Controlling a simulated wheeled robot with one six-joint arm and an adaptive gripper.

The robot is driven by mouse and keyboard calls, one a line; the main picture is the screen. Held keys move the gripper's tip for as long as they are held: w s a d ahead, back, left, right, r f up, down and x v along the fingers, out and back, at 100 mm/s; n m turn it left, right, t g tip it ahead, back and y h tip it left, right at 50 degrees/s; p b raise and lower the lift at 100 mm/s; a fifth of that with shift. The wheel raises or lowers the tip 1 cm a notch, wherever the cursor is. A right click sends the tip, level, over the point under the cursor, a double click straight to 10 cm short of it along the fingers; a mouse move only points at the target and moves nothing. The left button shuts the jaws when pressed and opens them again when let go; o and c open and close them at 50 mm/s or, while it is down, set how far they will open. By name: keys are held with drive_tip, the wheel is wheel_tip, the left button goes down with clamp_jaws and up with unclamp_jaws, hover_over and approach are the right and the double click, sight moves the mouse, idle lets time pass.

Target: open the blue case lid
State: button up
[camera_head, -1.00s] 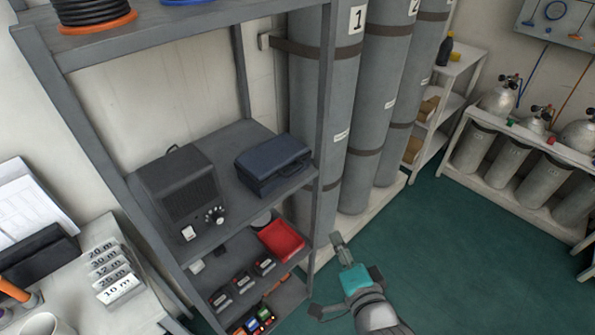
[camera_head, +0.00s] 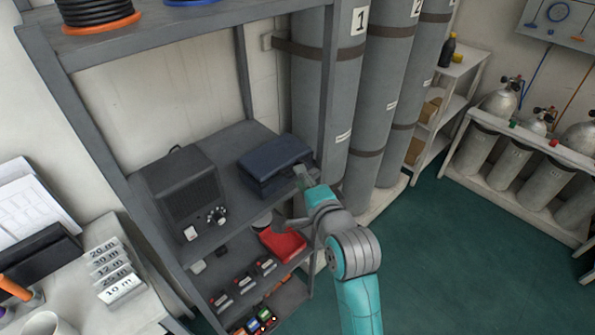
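The blue case (camera_head: 268,160) sits on the middle shelf of the grey rack, to the right of a black box. Its lid looks shut. My gripper (camera_head: 290,198) is at the front right corner of the case, with its fingers spread apart and nothing seen between them. The upper finger is close to the case's front right edge; I cannot tell whether it touches. The right end of the case's front is partly hidden by my gripper.
A black box with knobs (camera_head: 182,195) stands left of the case. The rack post (camera_head: 328,95) rises close to its right, with tall grey cylinders (camera_head: 378,95) behind. The green floor is clear at right.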

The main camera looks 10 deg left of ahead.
sight(281, 160)
drive_tip(key=shift+x, duration=1.95)
drive_tip(key=shift+s, duration=0.1)
drive_tip(key=shift+c, duration=0.2)
clamp_jaws()
